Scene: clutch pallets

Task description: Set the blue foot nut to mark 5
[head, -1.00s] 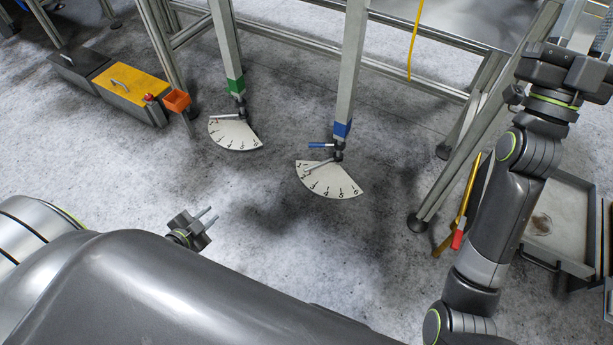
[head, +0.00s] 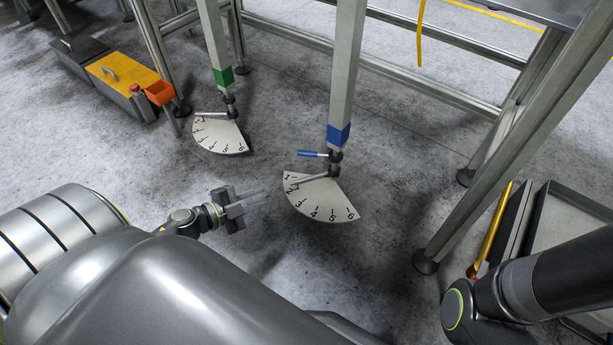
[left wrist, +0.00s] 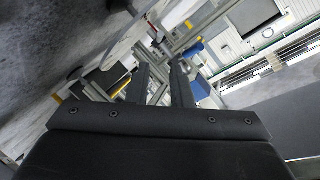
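The blue-banded foot (head: 339,134) stands on a post over a pale fan-shaped plate (head: 322,207) numbered 1 to 6. A blue-handled lever (head: 312,154) points left from the foot. Below it, a grey bar (head: 312,180) also points left, its tip near marks 1 and 2. My left gripper (head: 262,197) is left of the plate, its fingers pointing right towards it, touching nothing I can see. In the left wrist view its two fingers (left wrist: 160,85) stand apart with nothing between them. A small blue patch (left wrist: 195,48) shows beyond them. My right gripper is out of view.
A green-banded foot (head: 223,77) with a similar plate (head: 219,135) stands to the left. A frame leg (head: 480,170) stands right of the blue foot. Floor between the plates is clear.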

